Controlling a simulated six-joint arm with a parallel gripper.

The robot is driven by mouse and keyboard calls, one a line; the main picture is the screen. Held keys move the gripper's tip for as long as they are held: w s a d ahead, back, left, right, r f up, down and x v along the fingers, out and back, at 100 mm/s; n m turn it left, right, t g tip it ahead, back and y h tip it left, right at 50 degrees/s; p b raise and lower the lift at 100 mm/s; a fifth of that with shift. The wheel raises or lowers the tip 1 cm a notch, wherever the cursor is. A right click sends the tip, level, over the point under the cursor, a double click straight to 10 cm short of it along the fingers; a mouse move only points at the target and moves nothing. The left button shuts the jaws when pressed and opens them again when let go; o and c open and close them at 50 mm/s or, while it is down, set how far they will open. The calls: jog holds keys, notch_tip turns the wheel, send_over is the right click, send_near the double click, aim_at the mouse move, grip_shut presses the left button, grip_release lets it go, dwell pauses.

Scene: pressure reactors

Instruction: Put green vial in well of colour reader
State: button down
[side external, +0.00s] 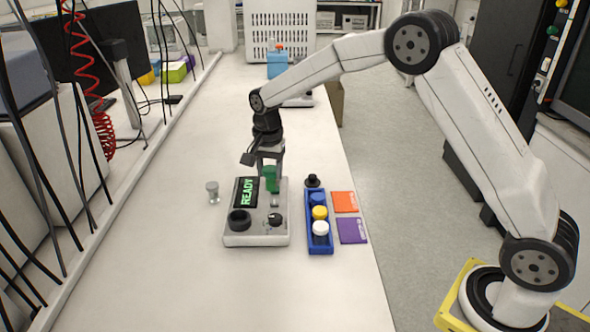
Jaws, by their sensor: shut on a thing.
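My gripper (270,176) points down over the back right part of the colour reader and is shut on the green vial (271,179). The vial is upright, its green upper part between the fingers; I cannot tell whether its lower end touches the reader. The colour reader (256,238) is a light grey box on the bench. Its tilted black screen reads "READY" in green. A round black part (239,220) sits at its front left, and a black dial (275,219) at its front right. I cannot tell clearly which part is the well.
A blue rack (320,248) holds blue, yellow and white-capped vials right of the reader. A black-capped item (312,181) stands behind it. Orange (345,202) and purple (352,231) cards lie beside it. A grey-capped clear vial (212,191) stands left. The front bench is clear.

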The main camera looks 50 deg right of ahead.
jog(key=w+a+n, duration=0.1)
jog(key=w+a, duration=0.2)
jog(key=a, duration=0.5)
jog(key=shift+w+f+n, duration=0.35)
jog(key=shift+f+n, duration=0.05)
jog(key=shift+f, duration=0.15)
jog(key=shift+f, duration=1.75)
jog(key=shift+f, duration=0.65)
jog(key=shift+f, duration=0.4)
jog(key=shift+f, duration=0.95)
grip_release()
jog(key=shift+r, duration=0.15)
